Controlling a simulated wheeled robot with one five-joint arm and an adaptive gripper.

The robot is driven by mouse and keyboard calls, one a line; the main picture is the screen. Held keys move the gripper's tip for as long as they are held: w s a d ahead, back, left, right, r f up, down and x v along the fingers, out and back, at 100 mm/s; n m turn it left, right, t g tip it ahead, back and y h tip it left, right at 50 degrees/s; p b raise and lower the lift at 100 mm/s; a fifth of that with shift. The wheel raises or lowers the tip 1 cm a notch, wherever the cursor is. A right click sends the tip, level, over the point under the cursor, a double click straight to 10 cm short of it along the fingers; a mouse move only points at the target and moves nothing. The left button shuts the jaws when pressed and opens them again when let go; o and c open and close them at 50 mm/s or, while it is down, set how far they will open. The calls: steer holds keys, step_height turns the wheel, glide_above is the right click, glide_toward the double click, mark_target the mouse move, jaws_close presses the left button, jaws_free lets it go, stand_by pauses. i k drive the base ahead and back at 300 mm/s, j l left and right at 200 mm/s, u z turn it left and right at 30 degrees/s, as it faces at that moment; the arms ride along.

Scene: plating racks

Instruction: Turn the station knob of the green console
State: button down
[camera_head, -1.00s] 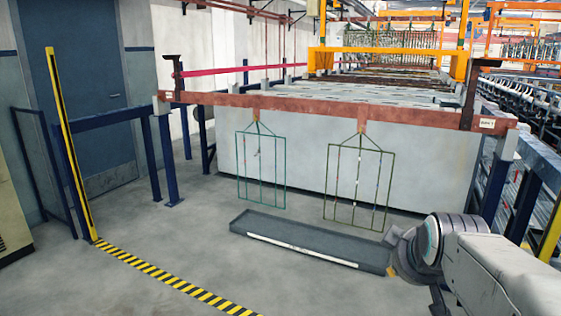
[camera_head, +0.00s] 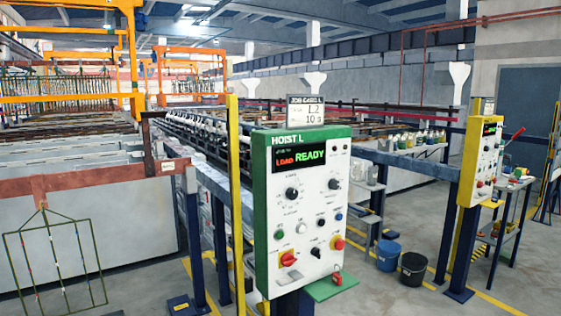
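The green console (camera_head: 260,215) stands in the middle of the view, with a green top and side and a pale front panel. It reads "HOIST L", and its display (camera_head: 300,157) shows "LOAD" in red and "READY" in green. Two black knobs with pale marks sit below the display, a left one (camera_head: 292,193) and a right one (camera_head: 334,184). Their labels are too small to read, so I cannot tell which is the station knob. Lower down are a red rotary switch (camera_head: 289,258), a black switch (camera_head: 315,251) and several buttons. My gripper is out of view.
A job card (camera_head: 306,111) on top reads "L2" and "10 s". A green shelf (camera_head: 330,287) juts out below the console. A yellow console (camera_head: 465,160) stands at right. Blue (camera_head: 388,256) and black (camera_head: 413,268) buckets stand between. A wire rack (camera_head: 55,255) hangs at left.

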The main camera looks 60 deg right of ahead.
mark_target(291, 193)
steer(key=z, duration=1.55)
